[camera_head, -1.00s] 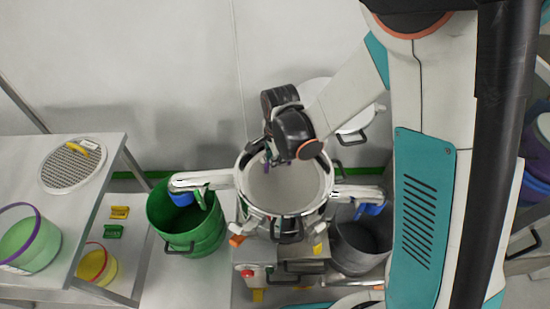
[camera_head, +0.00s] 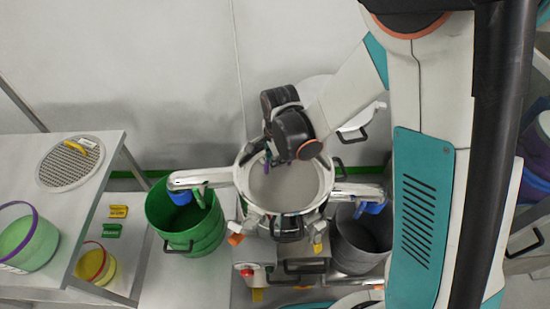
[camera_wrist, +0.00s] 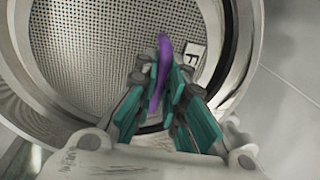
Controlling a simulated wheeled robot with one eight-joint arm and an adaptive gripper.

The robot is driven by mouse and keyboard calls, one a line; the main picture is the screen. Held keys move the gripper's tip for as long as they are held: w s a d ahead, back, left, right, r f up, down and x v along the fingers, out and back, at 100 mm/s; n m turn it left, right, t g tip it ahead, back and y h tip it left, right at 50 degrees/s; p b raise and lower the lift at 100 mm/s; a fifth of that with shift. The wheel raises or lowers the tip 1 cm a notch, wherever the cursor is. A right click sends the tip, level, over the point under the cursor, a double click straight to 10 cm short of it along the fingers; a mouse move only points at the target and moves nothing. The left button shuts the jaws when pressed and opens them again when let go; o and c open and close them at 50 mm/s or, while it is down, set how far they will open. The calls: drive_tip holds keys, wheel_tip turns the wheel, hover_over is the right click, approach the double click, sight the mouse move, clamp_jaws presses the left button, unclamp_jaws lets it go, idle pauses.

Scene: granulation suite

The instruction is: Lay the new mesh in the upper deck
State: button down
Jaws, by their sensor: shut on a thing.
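In the wrist view my gripper (camera_wrist: 162,102) is shut on the purple handle (camera_wrist: 163,62) of a round perforated mesh (camera_wrist: 95,55). The mesh has a white label marked F beside the handle. It lies within the metal ring of the sieve (camera_wrist: 240,60). I cannot tell if it is fully seated. In the head view the sieve's round deck (camera_head: 243,190) stands at centre with a pale disc inside, and my wrist covers its far edge. Another mesh (camera_head: 62,172) with a yellow handle lies flat on the left table.
The sieve's spouts reach out over a green drum (camera_head: 185,228) on the left and a grey drum (camera_head: 358,248) on the right. A green-filled tub (camera_head: 25,240) stands on the left table (camera_head: 100,150). A yellow tub (camera_head: 95,265) sits lower down.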

sight(277, 175)
drive_tip(key=shift+f+b, duration=0.3)
drive_tip(key=c, duration=1.6)
unclamp_jaws()
drive_tip(key=shift+r, duration=0.15)
drive_tip(key=r, duration=0.4)
drive_tip(key=s+r, duration=0.1)
drive_tip(key=r, duration=0.6)
drive_tip(key=shift+s+d+r, duration=0.25)
drive_tip(key=shift+s+r, duration=0.05)
drive_tip(key=shift+r, duration=0.05)
